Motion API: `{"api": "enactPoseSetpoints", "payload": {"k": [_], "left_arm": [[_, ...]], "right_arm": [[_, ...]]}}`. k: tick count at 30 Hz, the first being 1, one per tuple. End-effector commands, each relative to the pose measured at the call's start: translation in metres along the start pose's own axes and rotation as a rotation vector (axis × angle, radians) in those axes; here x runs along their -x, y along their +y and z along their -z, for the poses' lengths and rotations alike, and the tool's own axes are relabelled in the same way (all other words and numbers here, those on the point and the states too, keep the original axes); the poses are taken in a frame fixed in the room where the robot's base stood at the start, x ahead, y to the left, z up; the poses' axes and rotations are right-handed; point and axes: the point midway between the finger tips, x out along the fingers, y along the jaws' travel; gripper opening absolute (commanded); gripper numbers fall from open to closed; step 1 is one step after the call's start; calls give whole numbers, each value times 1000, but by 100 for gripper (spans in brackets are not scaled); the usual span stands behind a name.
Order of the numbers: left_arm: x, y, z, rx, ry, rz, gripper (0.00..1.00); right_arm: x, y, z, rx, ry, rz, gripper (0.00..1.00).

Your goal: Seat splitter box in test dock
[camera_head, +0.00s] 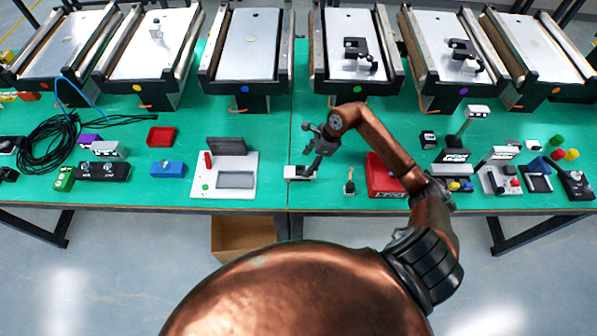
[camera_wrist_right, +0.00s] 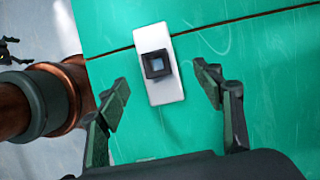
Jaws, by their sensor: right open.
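A white oblong box (camera_head: 299,173) lies on the green table near the front edge; its name is not readable, and it may be the splitter box. In the right wrist view the white box (camera_wrist_right: 162,92) carries a raised dark square socket. My right gripper (camera_head: 316,157) is just above it, fingers pointing down. The wrist view shows its fingers (camera_wrist_right: 163,86) apart on either side of the box, with nothing gripped. What looks like the test dock (camera_head: 208,178) is a white base to the left, with an empty grey recess, a red lever and a raised dark panel. My left gripper is out of view.
A blue box (camera_head: 168,169) and a red tray (camera_head: 161,137) stand left of the dock. A red bin (camera_head: 384,178) stands to the right, beside my arm. Black cables (camera_head: 52,140) coil at the far left. Several conveyors line the back. Table between dock and white box is clear.

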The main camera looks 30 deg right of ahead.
Motion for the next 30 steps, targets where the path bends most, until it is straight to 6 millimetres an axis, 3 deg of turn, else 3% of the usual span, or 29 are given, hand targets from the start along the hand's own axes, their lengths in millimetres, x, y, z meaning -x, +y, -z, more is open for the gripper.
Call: {"api": "enactPoseSetpoints", "payload": {"k": [15,24,30], "left_arm": [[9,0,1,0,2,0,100],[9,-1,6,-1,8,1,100],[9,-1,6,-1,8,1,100]], "right_arm": [[-58,3,-7,-4,-5,0,61],[-62,3,-7,-1,-3,1,61],[-62,3,-7,-1,-4,1,47]]}}
